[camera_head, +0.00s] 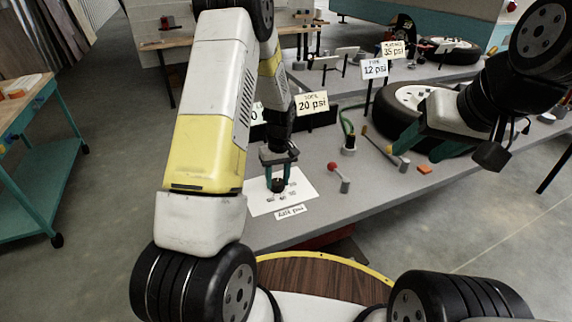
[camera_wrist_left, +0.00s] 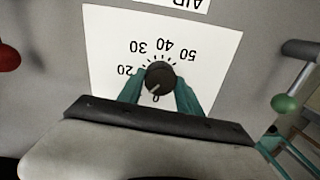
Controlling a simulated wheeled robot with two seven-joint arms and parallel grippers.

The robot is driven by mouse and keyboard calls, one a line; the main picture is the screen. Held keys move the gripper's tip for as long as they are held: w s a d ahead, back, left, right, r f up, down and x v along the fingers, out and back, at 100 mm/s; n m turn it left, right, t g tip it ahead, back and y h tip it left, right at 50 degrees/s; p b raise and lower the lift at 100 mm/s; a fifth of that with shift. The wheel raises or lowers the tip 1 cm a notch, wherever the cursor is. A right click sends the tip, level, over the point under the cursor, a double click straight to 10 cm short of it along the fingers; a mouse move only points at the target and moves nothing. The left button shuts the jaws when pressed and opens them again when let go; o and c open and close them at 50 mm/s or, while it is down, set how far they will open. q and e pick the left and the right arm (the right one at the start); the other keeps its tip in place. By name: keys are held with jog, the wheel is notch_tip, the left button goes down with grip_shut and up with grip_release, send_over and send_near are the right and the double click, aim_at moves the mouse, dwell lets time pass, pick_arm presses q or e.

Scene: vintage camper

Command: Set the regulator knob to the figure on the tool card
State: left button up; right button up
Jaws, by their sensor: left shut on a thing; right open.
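The regulator knob (camera_wrist_left: 160,78) is small, round and black, on a white dial sheet (camera_wrist_left: 105,35) marked 20, 30, 40 and 50, upside down in the left wrist view. A pale mark on the knob lies toward the bottom of that view, near a partly covered figure ending in 0. My left gripper (camera_wrist_left: 158,98) is shut on the knob, with teal fingers on both sides; it also shows in the head view (camera_head: 279,183). The tool card (camera_head: 312,103) reads 20 psi. My right gripper (camera_head: 422,150) is open and empty above the bench's right part.
Other cards read 12 psi (camera_head: 374,68) and 35 psi (camera_head: 392,49); another behind my left arm is mostly hidden. A red-knobbed lever (camera_head: 338,175) and a green-handled one (camera_head: 347,132) stand right of the dial. A tyre (camera_head: 400,100) lies behind them. The bench front is fairly clear.

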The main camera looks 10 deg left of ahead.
aim_at(278, 182)
pick_arm(q)
jog(key=m, duration=0.5)
jog(key=shift+m, duration=0.3)
jog(key=shift+m+t, duration=0.3)
jog(key=shift+m, duration=2)
jog(key=o, duration=1.4)
jog(key=shift+c, duration=0.2)
jog(key=r, duration=0.7)
jog(key=shift+s+d+r, duration=0.1)
jog(key=shift+d+r, duration=0.1)
jog(key=shift+r, duration=0.2)
